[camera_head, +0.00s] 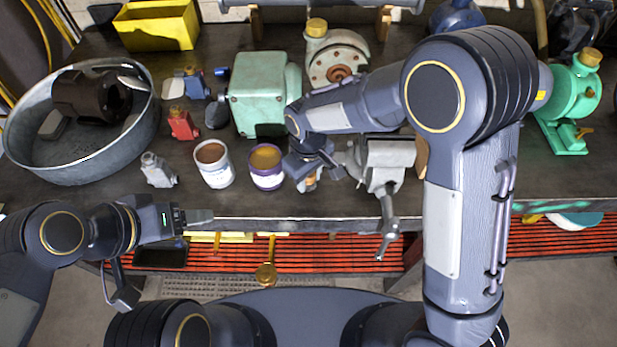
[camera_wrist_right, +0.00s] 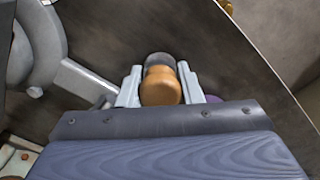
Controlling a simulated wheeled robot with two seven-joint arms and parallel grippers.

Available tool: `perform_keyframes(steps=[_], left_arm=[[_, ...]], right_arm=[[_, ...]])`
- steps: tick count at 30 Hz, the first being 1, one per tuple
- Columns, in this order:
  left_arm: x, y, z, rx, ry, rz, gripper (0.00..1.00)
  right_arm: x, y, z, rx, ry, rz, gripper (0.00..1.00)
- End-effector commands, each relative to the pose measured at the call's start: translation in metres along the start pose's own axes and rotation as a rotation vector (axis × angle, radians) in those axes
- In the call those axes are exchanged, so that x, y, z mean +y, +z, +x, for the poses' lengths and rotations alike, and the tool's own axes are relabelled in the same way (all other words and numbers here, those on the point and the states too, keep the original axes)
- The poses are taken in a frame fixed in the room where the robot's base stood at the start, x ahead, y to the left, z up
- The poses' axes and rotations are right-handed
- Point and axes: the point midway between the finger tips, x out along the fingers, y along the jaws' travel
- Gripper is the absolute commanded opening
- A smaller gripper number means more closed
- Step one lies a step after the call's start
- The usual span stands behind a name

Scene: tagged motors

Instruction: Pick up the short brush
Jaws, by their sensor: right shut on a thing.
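The short brush shows in the right wrist view as a rounded wooden handle (camera_wrist_right: 161,88) with a grey part beyond it. It sits between the two pale fingers of my right gripper (camera_wrist_right: 160,88), which is shut on it. In the head view the brush (camera_head: 309,181) is a small tan patch beneath my right gripper (camera_head: 308,177), near the table's front edge and mostly hidden by it. I cannot tell whether the brush touches the table. My left gripper (camera_head: 200,217) is in front of the table's edge at left, away from the brush; its finger gap is not clear.
A purple-rimmed can (camera_head: 266,180) stands just left of my right gripper, with a white can (camera_head: 216,178) farther left. A grey vise (camera_head: 388,160) is close on the right. A mint-green box (camera_head: 262,95) is behind. A round metal tub (camera_head: 70,170) stands at far left.

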Motion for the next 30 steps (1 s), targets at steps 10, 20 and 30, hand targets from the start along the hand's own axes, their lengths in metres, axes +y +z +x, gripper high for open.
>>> perform_keyframes(steps=[10, 20, 30], left_arm=[[0.000, 0.000, 0.001, 0.000, 0.000, 0.000, 0.67], [-0.004, 0.005, 0.009, 0.000, 0.000, 0.000, 0.67], [-0.011, 0.012, 0.024, 0.000, 0.000, 0.000, 0.67]], right_arm=[[0.000, -0.001, -0.007, 0.003, 0.000, 0.000, 0.00], [-0.021, 0.008, -0.057, 0.008, 0.000, -0.005, 0.00], [-0.092, 0.040, -0.111, 0.004, 0.000, -0.006, 0.00]])
